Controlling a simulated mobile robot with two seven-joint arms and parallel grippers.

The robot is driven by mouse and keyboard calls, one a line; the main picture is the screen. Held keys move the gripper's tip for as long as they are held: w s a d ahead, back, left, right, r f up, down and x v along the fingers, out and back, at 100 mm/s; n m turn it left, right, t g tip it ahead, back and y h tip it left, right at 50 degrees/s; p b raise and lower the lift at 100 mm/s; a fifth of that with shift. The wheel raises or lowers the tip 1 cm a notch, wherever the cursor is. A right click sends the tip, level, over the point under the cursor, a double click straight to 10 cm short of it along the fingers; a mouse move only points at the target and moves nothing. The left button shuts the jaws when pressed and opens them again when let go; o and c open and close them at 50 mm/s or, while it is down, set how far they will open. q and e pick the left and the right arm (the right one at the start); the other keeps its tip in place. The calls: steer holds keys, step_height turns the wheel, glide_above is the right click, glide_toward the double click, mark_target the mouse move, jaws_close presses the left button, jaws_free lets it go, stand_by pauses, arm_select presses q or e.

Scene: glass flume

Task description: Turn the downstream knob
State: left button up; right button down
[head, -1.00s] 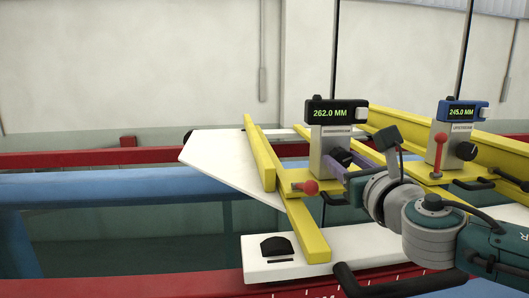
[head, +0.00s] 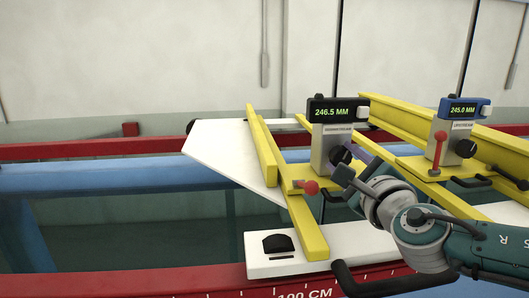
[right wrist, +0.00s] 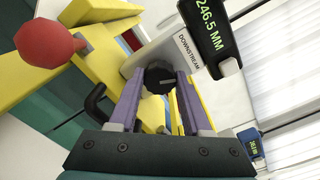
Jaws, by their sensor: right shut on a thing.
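The downstream knob (head: 341,154) is a black round knob on the grey gauge block under the downstream display (head: 338,110), which reads 246.5 MM. My left gripper is not in view.
A red-balled lever (head: 311,187) stands just left of the downstream gauge. The upstream gauge (head: 459,111), reading 245.0 MM, stands to the right with its own red lever (head: 439,147). Yellow rails (head: 307,227), a black handle (head: 350,282) and the red flume rail (head: 230,286) lie around my arm.

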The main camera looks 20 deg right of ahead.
steer(key=shift+n, duration=0.4)
steer(key=shift+c, duration=1.8)
jaws_free()
steer(key=v, duration=0.8)
steer(key=shift+s+a+f, duration=0.1)
steer(key=shift+s+f, duration=0.05)
steer(key=shift+s, duration=0.05)
steer(key=shift+s+a+b, duration=0.15)
steer(key=shift+s+b, duration=0.2)
steer(key=shift+s, duration=0.35)
